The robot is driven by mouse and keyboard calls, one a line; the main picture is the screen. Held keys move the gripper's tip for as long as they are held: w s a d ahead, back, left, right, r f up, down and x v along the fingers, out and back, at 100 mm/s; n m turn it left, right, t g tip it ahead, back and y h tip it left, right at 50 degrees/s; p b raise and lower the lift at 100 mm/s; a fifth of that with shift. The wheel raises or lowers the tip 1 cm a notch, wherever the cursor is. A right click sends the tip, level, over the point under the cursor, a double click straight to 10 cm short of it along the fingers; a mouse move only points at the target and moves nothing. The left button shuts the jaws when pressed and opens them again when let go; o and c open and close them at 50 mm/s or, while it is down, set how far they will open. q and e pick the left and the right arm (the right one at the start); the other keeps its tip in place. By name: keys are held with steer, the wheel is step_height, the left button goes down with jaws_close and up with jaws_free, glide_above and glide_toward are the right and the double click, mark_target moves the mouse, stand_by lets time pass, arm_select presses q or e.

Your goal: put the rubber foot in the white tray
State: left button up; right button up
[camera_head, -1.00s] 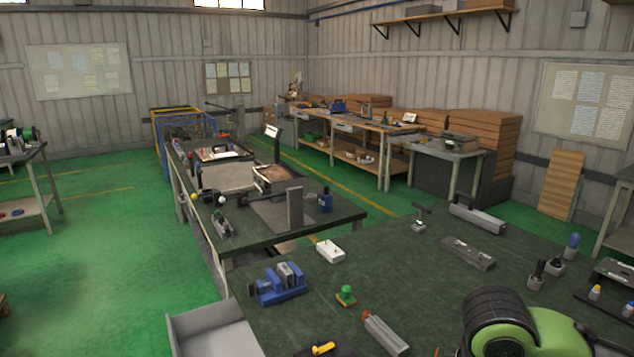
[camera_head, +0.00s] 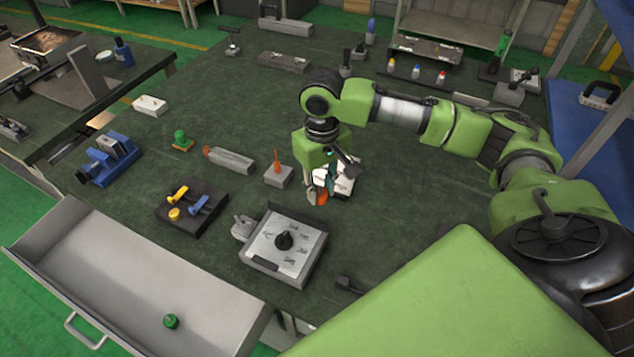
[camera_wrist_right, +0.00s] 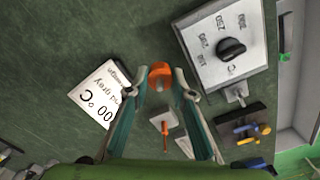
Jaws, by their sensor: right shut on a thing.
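My right gripper (camera_head: 315,193) points down over the dark green table. In the right wrist view its two fingers (camera_wrist_right: 163,88) are shut on a small orange round piece, apparently the rubber foot (camera_wrist_right: 160,72). The piece also shows as an orange spot (camera_head: 322,198) at the fingertips in the head view. I cannot tell whether it touches the table. The pale tray (camera_head: 120,268), apparently the white tray, is at the lower left by the table's front edge, with a handle on its front. A small green piece (camera_head: 170,321) stands in it. My left gripper is not in view.
A grey dial box (camera_head: 284,250) stands between gripper and tray. A dark block with yellow and blue levers (camera_head: 190,207), a grey block with an orange pin (camera_head: 278,172) and a blue vise (camera_head: 108,160) stand nearby. A white printed card (camera_wrist_right: 100,95) lies beside the gripper.

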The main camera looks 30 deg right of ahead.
steer(key=w+f, duration=0.1)
steer(key=w+d+f, duration=0.1)
steer(key=f, duration=0.1)
steer(key=w+d+f, duration=0.1)
steer(key=f, duration=0.1)
steer(key=shift+w+f+p, duration=0.1)
steer(key=shift+w+p, duration=0.05)
steer(key=shift+p, duration=0.15)
step_height(320, 180, down, 2)
steer(key=shift+f+p, duration=0.1)
steer(key=shift+p, duration=0.45)
steer(key=shift+f, duration=0.5)
steer(key=o, duration=1)
steer(key=shift+f, duration=0.15)
